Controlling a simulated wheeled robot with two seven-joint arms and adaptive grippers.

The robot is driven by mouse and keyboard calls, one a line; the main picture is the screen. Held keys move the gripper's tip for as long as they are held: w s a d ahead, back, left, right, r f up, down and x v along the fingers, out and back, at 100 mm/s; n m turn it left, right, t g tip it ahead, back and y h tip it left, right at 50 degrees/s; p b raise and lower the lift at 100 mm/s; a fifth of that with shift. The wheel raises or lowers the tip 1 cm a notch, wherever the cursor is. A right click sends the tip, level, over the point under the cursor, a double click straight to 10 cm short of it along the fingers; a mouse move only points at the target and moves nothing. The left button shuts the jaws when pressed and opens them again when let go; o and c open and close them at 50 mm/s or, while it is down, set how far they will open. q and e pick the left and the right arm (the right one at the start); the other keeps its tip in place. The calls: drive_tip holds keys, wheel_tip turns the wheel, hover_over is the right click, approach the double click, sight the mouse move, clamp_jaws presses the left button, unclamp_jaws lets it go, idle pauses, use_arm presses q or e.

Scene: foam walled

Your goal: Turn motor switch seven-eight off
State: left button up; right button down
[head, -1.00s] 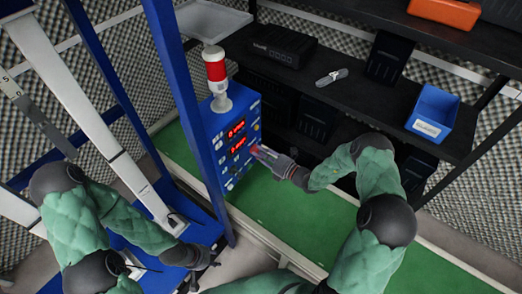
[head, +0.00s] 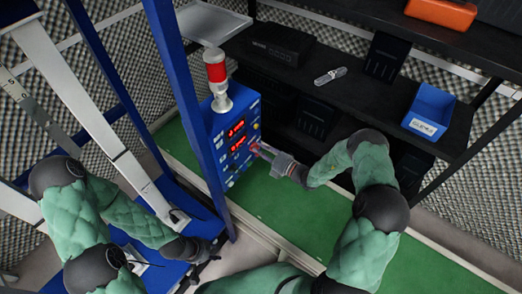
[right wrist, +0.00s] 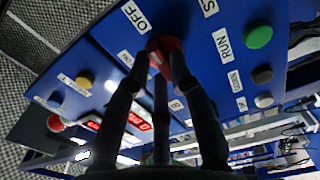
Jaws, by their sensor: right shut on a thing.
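A blue control panel (head: 228,145) with two red number displays stands on the green surface, with a red and white beacon on top. In the right wrist view, a red round knob (right wrist: 165,46) sits on the panel face below a white OFF label (right wrist: 137,14). My right gripper (head: 258,149) is at the panel's face. In the right wrist view its fingertips (right wrist: 160,62) are shut on the red knob and partly hide it. I cannot read a seven-eight label. My left gripper (head: 205,250) is low at the left, away from the panel; its jaws are too unclear to judge.
A blue post (head: 187,110) stands close to the panel's left side. Black shelves (head: 365,105) behind hold a blue bin (head: 430,108) and an orange bin (head: 441,14). Green (right wrist: 259,36) and yellow (right wrist: 85,80) buttons sit near the knob. The green surface (head: 285,215) before the panel is clear.

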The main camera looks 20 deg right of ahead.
drive_tip(key=c, duration=1.1)
unclamp_jaws()
drive_tip(key=v, duration=1.2)
drive_tip(key=shift+d, duration=0.1)
